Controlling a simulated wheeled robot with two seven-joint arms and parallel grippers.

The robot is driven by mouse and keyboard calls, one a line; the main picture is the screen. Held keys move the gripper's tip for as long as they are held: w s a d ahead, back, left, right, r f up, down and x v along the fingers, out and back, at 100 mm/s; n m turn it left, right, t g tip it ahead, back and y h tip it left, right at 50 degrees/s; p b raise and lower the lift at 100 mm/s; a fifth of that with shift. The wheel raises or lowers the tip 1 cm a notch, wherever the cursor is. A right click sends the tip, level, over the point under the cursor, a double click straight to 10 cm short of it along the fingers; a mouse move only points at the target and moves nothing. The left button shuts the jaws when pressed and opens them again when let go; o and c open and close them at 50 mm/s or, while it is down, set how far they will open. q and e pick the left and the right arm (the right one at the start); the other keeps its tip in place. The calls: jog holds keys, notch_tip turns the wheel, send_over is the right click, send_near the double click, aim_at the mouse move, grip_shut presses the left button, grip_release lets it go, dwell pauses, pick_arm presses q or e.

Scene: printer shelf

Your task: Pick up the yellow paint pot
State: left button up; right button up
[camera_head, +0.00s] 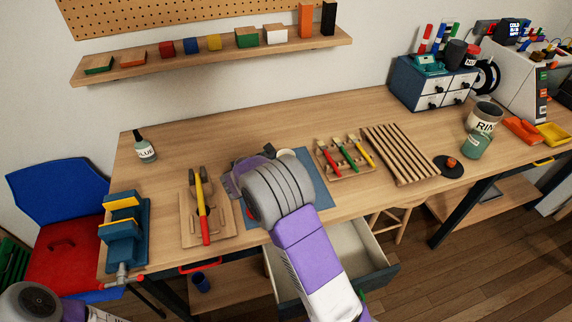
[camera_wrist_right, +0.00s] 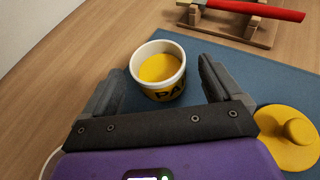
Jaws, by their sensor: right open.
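The yellow paint pot (camera_wrist_right: 163,88) is a white-rimmed pot, open at the top, with yellow paint inside and a dark-lettered label on its side. In the right wrist view it stands upright at the edge of a blue mat (camera_wrist_right: 216,100). My right gripper (camera_wrist_right: 160,74) is open. Its fingers lie left and right of the pot in that view, with a visible gap on each side. A yellow lid with a knob (camera_wrist_right: 291,138) lies on the mat to the right. In the head view, my right arm largely hides this area. My left gripper is out of view.
A wooden tool rack (camera_head: 348,160) is close to the mat. A drawer (camera_head: 367,262) stands open below the bench (camera_head: 300,118). A wall shelf (camera_head: 215,54) holds coloured blocks.

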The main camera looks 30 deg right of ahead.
jog(key=b+x, duration=0.1)
jog(key=x, duration=0.4)
jog(key=shift+a+b, duration=0.1)
jog(key=shift+b, duration=0.2)
jog(key=shift+r, duration=0.1)
jog(key=c, duration=1.1)
